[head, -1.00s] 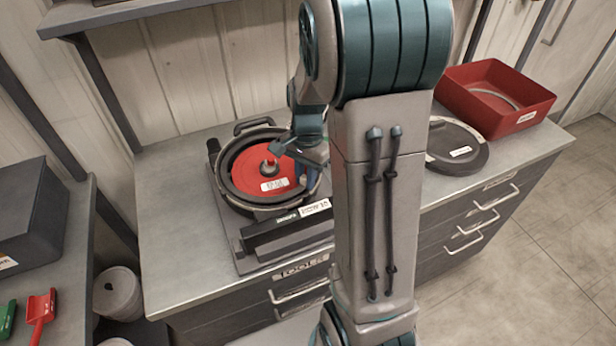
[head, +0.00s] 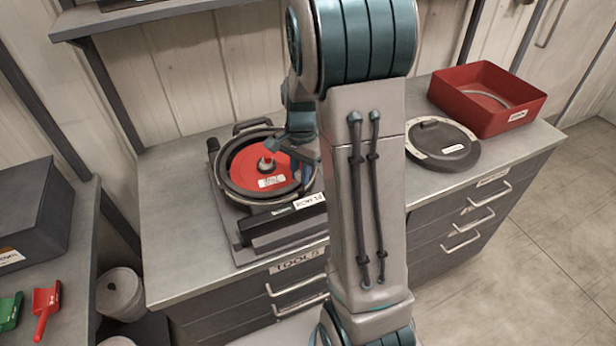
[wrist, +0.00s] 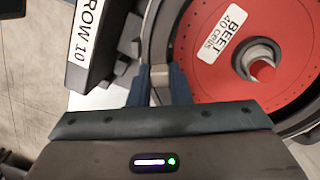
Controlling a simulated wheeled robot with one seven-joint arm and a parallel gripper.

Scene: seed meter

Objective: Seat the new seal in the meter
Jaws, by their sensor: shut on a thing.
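The seed meter (head: 222,187) is a round dark housing on the bench with a red disc (head: 245,172) inside, labelled BEET 40 cells in the wrist view (wrist: 285,50). A dark ring (wrist: 160,32), which appears to be the new seal, runs around the red disc at the housing rim. My gripper (wrist: 155,82) is shut on a small pale tab (wrist: 160,75) at this ring, left of the disc in the wrist view. In the head view my gripper (head: 300,170) is at the meter's right side, partly hidden by my arm. I cannot tell whether the ring lies flush.
A dark bar labelled ROW 10 (wrist: 85,35) is beside the housing. A round dark lid (head: 445,146) lies on the bench to the right, before a red bin (head: 515,112) holding a pale ring (head: 490,97). Bare bench (head: 175,240) shows left of the meter.

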